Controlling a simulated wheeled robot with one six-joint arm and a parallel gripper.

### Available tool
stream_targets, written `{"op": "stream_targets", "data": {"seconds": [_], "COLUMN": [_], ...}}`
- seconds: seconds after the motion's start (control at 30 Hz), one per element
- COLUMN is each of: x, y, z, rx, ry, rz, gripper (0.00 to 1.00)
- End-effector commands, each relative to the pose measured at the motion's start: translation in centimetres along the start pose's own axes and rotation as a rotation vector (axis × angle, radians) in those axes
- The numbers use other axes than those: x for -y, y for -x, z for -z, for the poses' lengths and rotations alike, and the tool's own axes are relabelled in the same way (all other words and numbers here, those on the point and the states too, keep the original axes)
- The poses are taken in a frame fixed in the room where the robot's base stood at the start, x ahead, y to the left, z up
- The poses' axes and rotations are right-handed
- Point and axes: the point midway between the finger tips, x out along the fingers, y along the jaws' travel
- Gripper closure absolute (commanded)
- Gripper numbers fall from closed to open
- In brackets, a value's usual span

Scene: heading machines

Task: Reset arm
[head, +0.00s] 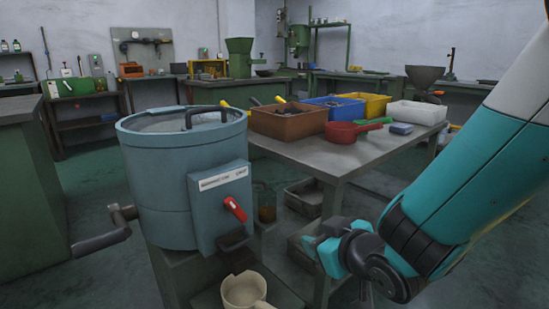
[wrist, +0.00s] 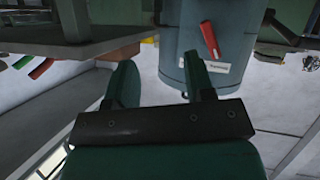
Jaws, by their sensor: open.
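My arm comes in from the right in the head view, white and teal. My gripper (head: 322,252) hangs low at its end, in front of the grey table. In the wrist view, the two fingers of my gripper (wrist: 162,88) stand apart with nothing between them. The blue-grey drum machine (head: 165,180) stands left of my gripper, apart from it. It has a red lever (head: 235,209) and a side crank (head: 105,232). The machine also shows upside down in the wrist view (wrist: 228,30), beyond the fingers.
The grey table (head: 335,165) holds a brown bin (head: 287,124), a blue bin (head: 333,112), a yellow bin (head: 374,104), a white tray (head: 416,113) and a red scoop (head: 345,133). A beige mug (head: 243,290) sits below the machine.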

Motion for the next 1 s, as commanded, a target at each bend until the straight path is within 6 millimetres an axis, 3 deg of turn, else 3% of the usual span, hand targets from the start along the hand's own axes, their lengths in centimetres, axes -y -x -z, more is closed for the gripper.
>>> {"op": "stream_targets", "data": {"seconds": [0.13, 0.3, 0.7, 1.0], "x": [-0.4, 1.3, 4.5, 2.8], "y": [3.6, 9.6, 23.2, 26.8], "z": [-0.5, -1.1, -1.8, 5.7], "rx": [0.238, 0.495, 0.889, 0.904], "ry": [-0.169, -0.28, -0.235, -0.231], "rz": [0.062, 0.204, 0.477, 0.484], "gripper": [0.51, 0.51, 0.51, 0.51]}}
